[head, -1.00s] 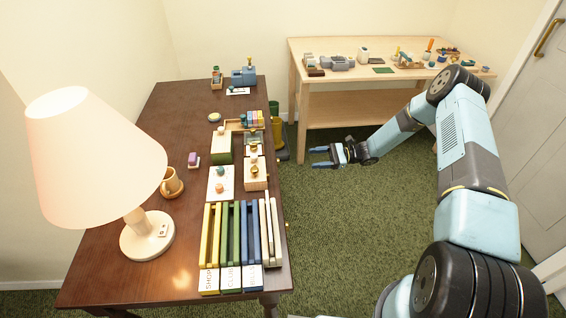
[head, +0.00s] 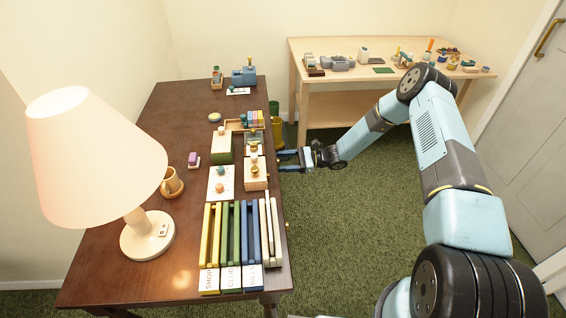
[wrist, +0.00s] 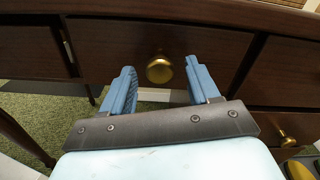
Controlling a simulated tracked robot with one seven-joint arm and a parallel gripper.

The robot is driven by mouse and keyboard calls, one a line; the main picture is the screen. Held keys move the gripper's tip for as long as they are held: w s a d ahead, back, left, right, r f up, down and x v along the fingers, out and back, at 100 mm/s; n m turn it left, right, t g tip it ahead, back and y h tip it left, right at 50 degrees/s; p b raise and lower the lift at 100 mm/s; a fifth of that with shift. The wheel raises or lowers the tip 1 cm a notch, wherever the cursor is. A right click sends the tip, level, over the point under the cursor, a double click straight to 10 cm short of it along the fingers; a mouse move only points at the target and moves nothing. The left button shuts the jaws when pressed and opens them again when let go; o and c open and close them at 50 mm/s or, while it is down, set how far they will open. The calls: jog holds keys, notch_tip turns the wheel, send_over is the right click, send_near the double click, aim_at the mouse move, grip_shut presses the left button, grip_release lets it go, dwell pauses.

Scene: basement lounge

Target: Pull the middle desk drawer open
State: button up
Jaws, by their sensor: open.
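The dark wooden desk (head: 150,215) stands at the left in the head view. In the wrist view the middle drawer (wrist: 110,48) has a dark front with a round brass knob (wrist: 159,69) and looks shut. My gripper (wrist: 160,85) is open, its two blue fingers on either side of the knob, with gaps to both. Whether the fingertips touch the drawer front I cannot tell. In the head view my gripper (head: 284,161) is at the desk's right edge, and the drawer front is hidden below the top.
A second brass knob (wrist: 287,137) is on a lower drawer at the right. A light wooden workbench (head: 340,85) is at the back. Green carpet (head: 350,230) lies clear beside the desk.

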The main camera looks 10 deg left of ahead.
jog(key=shift+s+a, duration=0.1)
jog(key=shift+a, duration=0.35)
grip_shut()
dwell(0.4)
